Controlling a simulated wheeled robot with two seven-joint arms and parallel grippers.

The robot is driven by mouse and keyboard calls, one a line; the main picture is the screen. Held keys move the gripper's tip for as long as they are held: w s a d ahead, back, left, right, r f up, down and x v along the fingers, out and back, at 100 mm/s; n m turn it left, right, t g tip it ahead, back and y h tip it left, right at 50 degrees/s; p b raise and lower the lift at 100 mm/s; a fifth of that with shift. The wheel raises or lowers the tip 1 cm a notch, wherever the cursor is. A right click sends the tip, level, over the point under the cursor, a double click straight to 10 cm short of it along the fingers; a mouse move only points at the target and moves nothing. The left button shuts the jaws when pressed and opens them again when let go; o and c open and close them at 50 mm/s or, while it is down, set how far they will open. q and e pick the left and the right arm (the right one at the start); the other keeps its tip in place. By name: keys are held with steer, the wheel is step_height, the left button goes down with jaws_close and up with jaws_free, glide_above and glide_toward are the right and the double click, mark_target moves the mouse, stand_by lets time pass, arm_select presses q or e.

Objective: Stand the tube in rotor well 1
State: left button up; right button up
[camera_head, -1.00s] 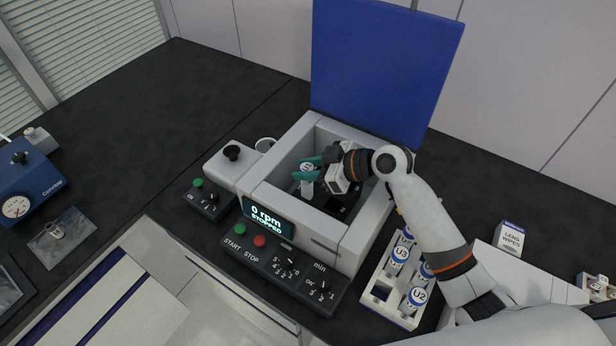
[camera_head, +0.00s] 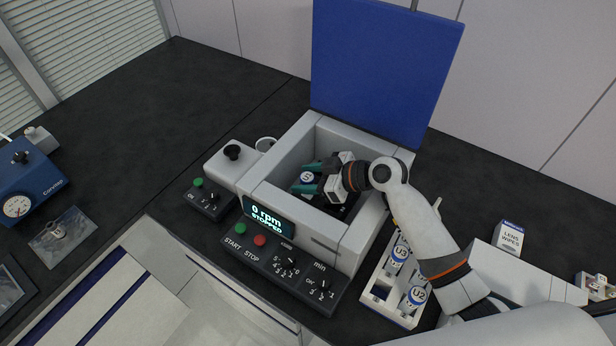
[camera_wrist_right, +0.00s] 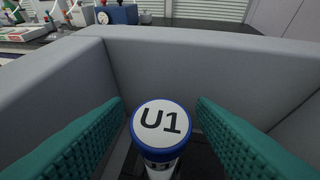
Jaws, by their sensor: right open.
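The tube (camera_wrist_right: 161,128), with a blue-rimmed white cap marked U1, is inside the centrifuge chamber. It also shows in the head view (camera_head: 307,178). It looks upright, but its lower part and the rotor well under it are hidden. My right gripper (camera_head: 306,178) is inside the chamber with its two teal fingers open, one on each side of the tube. In the wrist view, gaps show between the cap and both fingers (camera_wrist_right: 162,125). The centrifuge (camera_head: 257,187) has its blue lid (camera_head: 385,70) raised, and its display reads 0 rpm, STOPPED. My left gripper is not in view.
Chamber walls (camera_wrist_right: 210,65) stand close around my right gripper. A white rack (camera_head: 375,292) with tubes marked U3 and U2 stands to the right, partly behind my arm. A lens wipes box (camera_head: 509,238) is farther right. The black bench at left is mostly clear.

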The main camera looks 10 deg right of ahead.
steer(key=shift+r, duration=0.2)
steer(key=shift+s+d, duration=0.15)
steer(key=shift+d, duration=0.15)
steer(key=b+v, duration=0.2)
steer(key=v, duration=0.9)
steer(key=shift+s+r+b, duration=0.15)
steer(key=shift+r+b, duration=0.05)
steer(key=shift+b, duration=0.2)
steer(key=shift+f, duration=0.1)
